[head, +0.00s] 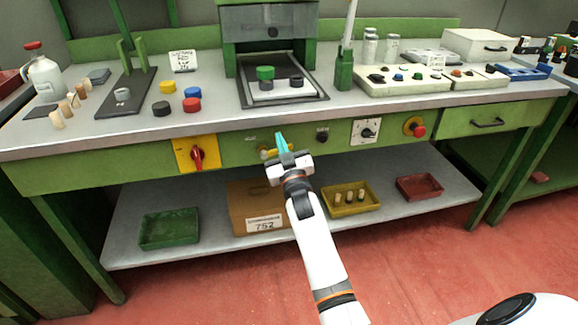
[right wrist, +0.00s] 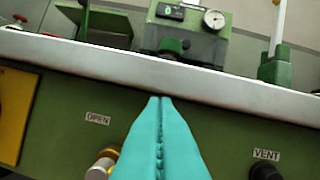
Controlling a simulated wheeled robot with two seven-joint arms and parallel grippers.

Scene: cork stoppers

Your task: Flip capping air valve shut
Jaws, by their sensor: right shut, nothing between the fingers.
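My right gripper (head: 282,140) is in front of the bench's green front panel, its teal fingers shut with nothing between them. In the right wrist view the shut fingers (right wrist: 160,105) point up at the panel under the bench edge. A brass and yellow valve (head: 264,152) sits on the panel just left of the fingers. In the right wrist view the valve (right wrist: 102,163) is at lower left, partly hidden by the fingers, below a label reading OPEN (right wrist: 97,119). The lever position cannot be made out. My left gripper is not in view.
A red rotary switch on a yellow plate (head: 184,163) is left of the valve; a black VENT knob (head: 322,136) is right of it. Further right are another switch (head: 357,133) and a red emergency button (head: 419,131). The bench edge (right wrist: 225,81) overhangs above the fingers.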

